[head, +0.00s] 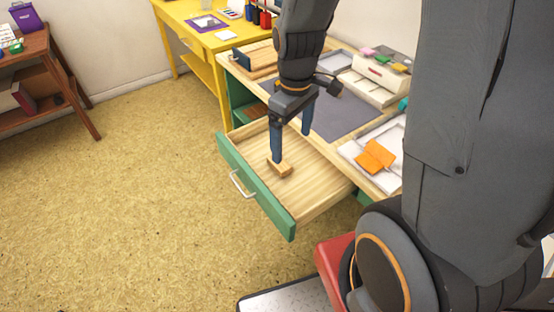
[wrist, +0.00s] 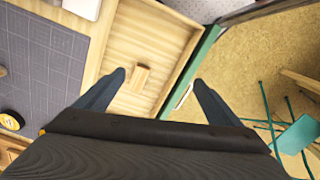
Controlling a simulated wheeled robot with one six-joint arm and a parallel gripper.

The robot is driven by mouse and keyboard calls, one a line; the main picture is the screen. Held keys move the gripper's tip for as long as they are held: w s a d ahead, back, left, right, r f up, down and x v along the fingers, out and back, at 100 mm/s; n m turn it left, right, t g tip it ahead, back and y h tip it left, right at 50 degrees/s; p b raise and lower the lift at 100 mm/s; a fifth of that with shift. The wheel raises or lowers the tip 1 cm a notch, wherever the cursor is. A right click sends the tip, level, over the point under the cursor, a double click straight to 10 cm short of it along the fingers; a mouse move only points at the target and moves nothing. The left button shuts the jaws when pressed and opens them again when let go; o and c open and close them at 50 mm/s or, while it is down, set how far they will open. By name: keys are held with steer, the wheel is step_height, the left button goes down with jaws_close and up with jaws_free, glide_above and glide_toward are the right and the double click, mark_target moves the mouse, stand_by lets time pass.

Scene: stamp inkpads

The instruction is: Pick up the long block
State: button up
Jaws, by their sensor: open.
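The long block (head: 283,171) is a small light-brown wooden piece lying in the open drawer (head: 315,172), near the drawer's green front. It also shows in the wrist view (wrist: 141,78), between my fingers and closer to the left fingertip. My gripper (head: 291,147) is open, pointing down over the drawer with dark blue-grey fingers. In the head view one fingertip overlaps the block's far end; I cannot tell whether it touches. In the wrist view nothing is held in my gripper (wrist: 158,77).
The drawer's green front (head: 255,188) has a pale handle (head: 241,184). A desk with a grey mat (head: 340,118) stands above the drawer. A white tray with orange paper (head: 375,155) sits at the right.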

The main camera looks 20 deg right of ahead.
steer(key=w+f+n+p, duration=0.2)
steer(key=w+f+n, duration=0.1)
steer(key=n, duration=0.2)
steer(key=w+f+n+p, duration=0.2)
steer(key=w+f+n, duration=0.2)
steer(key=w+f+n+p, duration=0.2)
steer(key=w+f+n, duration=0.1)
steer(key=f+n, duration=0.1)
steer(key=shift+w+d+f+n, duration=0.15)
steer(key=shift+d+n, duration=0.1)
steer(key=shift+n, duration=0.55)
step_height(320, 180, down, 2)
steer(key=shift+p, duration=0.45)
steer(key=shift+a+f+p, duration=0.15)
steer(key=shift+f+p, duration=0.35)
steer(key=shift+f, duration=0.5)
steer(key=shift+a+f+p, duration=0.15)
steer(key=shift+f+p, duration=0.3)
steer(key=shift+f, duration=1.15)
steer(key=c, duration=1.2)
steer(key=shift+o, duration=0.2)
